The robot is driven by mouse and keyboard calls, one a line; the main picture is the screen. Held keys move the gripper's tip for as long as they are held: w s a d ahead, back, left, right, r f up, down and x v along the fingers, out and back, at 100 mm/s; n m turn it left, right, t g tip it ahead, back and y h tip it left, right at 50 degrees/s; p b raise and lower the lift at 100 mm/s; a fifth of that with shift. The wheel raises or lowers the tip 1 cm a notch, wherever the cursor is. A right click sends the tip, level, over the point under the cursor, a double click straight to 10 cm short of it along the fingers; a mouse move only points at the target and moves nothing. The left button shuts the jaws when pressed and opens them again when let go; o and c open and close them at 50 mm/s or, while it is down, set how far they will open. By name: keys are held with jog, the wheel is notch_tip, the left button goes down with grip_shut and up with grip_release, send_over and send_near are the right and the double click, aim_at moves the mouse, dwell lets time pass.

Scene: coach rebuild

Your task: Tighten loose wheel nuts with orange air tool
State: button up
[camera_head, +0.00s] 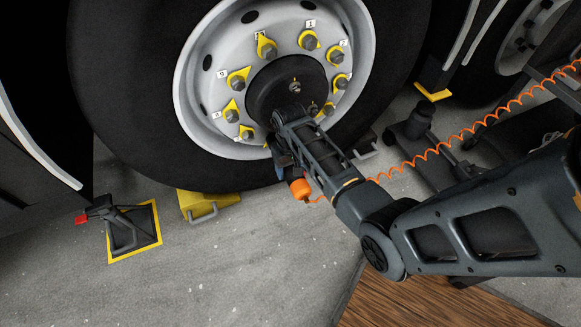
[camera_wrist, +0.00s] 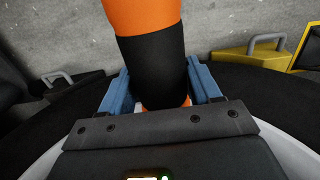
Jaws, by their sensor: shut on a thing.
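The orange air tool (camera_head: 300,188) hangs from my gripper (camera_head: 283,158) in front of the lower right part of the wheel. In the wrist view its orange and black grip (camera_wrist: 150,62) sits between the blue jaws of my gripper (camera_wrist: 158,90), which are shut on it. The wheel (camera_head: 220,140) has a ring of nuts, such as the top nut (camera_head: 310,42) and the left nut (camera_head: 238,83), with yellow pointers and small number tags. The pointers face differing ways. My arm hides the lower right nuts in part, and the tool's nose is hidden.
An orange coiled hose (camera_head: 440,147) runs from the tool to the right. A yellow wheel chock (camera_head: 207,203) and a jack stand on a yellow-edged plate (camera_head: 150,222) are on the floor at left. Another stand (camera_head: 415,130) is at right. Open floor lies in front.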

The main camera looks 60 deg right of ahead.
aim_at(301, 184)
jog(key=shift+w+r, duration=0.1)
grip_shut()
jog(key=shift+d, duration=0.1)
jog(key=shift+w+d+r+p, duration=0.15)
jog(key=shift+w+p, duration=0.2)
jog(key=shift+p, duration=0.2)
dwell(2.4)
jog(key=shift+s, duration=0.1)
jog(key=shift+s+a+p, duration=0.75)
jog(key=shift+s+p, duration=0.2)
jog(key=shift+s, duration=0.1)
jog(key=shift+s+a+p, duration=0.7)
jog(key=shift+s+p, duration=0.2)
jog(key=shift+s, duration=0.2)
jog(key=shift+s+a+p, duration=0.75)
jog(key=shift+s+p, duration=0.2)
jog(key=shift+s, duration=0.1)
jog(key=shift+f, duration=0.2)
jog(key=shift+s+r, duration=0.1)
